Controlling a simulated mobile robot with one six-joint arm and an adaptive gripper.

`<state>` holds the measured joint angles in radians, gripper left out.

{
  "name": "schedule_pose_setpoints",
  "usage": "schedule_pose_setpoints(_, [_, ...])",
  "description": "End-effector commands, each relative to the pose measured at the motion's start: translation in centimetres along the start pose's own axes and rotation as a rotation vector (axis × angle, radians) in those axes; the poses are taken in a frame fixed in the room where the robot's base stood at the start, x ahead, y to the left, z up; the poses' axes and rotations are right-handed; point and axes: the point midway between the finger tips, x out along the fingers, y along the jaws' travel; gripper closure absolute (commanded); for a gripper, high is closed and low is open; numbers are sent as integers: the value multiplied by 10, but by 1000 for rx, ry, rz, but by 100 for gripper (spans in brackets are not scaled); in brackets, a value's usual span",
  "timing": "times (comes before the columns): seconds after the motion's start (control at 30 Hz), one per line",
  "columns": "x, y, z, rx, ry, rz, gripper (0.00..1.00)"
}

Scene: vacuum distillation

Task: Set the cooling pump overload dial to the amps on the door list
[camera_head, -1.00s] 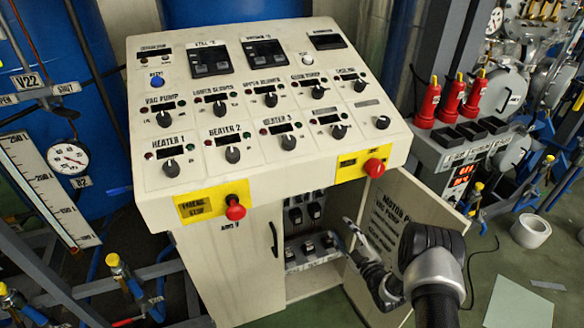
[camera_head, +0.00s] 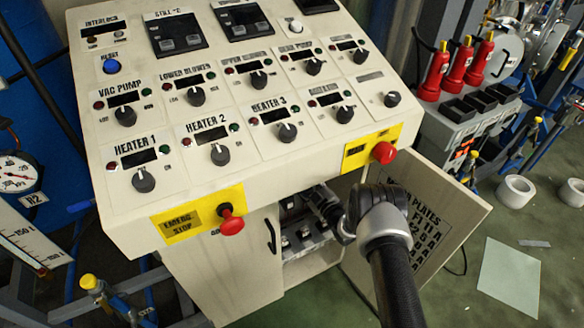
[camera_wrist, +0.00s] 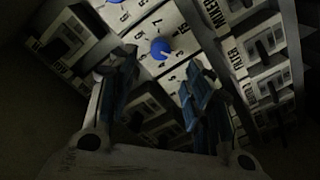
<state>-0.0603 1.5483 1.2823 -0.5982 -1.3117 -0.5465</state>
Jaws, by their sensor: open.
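A blue dial (camera_wrist: 160,48) with a light pointer mark sits on a white numbered face in the wrist view. My gripper (camera_wrist: 162,66) is open, its two dark fingers on either side of the dial's line; I cannot tell whether they touch anything. In the head view my arm reaches into the open lower cabinet, and the gripper is mostly hidden there. The door list (camera_head: 424,222) is printed on the open cabinet door (camera_head: 455,207). My arm covers part of it, and its amp figures are not clearly readable.
Dark switch units (camera_wrist: 268,45) stand beside the dial. Above the cabinet opening is the console (camera_head: 225,110) with several knobs and a red emergency stop (camera_head: 231,222). Another red knob (camera_head: 383,152) sits just above my arm. The open door is close on the right.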

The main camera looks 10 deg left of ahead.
Motion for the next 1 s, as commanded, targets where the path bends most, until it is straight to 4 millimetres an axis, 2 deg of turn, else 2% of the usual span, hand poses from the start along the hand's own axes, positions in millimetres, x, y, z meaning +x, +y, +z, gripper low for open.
schedule_pose_setpoints(0.03, [12, -2, 1, -4, 5, 0, 54])
schedule_pose_setpoints(0.2, [47, -3, 2, -2, 3, 1, 54])
schedule_pose_setpoints(0.4, [74, -2, 2, -1, 1, 0, 54])
schedule_pose_setpoints(0.57, [82, -1, 1, 0, 0, 0, 54])
schedule_pose_setpoints(0.83, [83, 0, 0, 0, -1, 0, 54])
schedule_pose_setpoints(1.0, [83, 0, 0, 0, -1, 0, 65])
